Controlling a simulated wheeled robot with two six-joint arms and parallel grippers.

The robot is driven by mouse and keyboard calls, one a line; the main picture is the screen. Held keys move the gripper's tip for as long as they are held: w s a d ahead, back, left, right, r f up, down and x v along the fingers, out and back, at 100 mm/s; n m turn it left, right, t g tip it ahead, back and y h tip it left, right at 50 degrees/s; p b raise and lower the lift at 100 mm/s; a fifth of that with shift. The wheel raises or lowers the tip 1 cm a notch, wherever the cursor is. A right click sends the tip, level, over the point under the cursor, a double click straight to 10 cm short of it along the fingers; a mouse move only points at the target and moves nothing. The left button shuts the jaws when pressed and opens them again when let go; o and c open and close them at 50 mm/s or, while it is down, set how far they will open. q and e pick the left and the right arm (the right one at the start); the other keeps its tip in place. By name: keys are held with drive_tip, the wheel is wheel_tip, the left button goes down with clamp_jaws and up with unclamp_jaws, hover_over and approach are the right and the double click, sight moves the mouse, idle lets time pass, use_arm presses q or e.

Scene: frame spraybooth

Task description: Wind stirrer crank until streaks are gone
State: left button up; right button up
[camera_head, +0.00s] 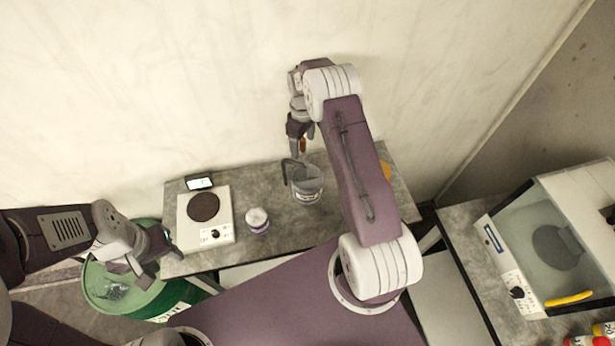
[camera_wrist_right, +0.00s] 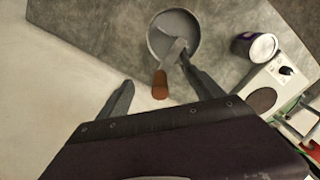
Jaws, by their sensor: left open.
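A grey pot (camera_head: 306,190) stands on the grey workbench; the right wrist view also shows the pot (camera_wrist_right: 152,40) from above. The stirrer crank (camera_wrist_right: 172,52) is a grey bar reaching over the pot, with a brown upright handle (camera_wrist_right: 160,85). The handle also shows in the head view (camera_head: 303,146). My right gripper (camera_head: 301,146) is above the pot; in the right wrist view its fingers are spread, with the handle between them and nearer one finger. I cannot tell whether they touch. The pot's contents show plain grey, with no clear streaks. My left gripper (camera_head: 146,272) is open above the green drum.
A white hotplate-like device (camera_head: 221,232) with a dark disc and a small jar (camera_head: 257,220) stand left of the pot. A green drum (camera_head: 100,290) is at the lower left. A white cabinet (camera_head: 583,225) stands on the right bench. A pale wall rises behind.

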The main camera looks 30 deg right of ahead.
drive_tip(key=shift+a, duration=0.15)
idle(0.3)
wheel_tip(320, 180, up, 8)
drive_tip(key=p, duration=0.5)
drive_tip(key=shift+r+p, duration=0.1)
drive_tip(key=shift+p, duration=0.3)
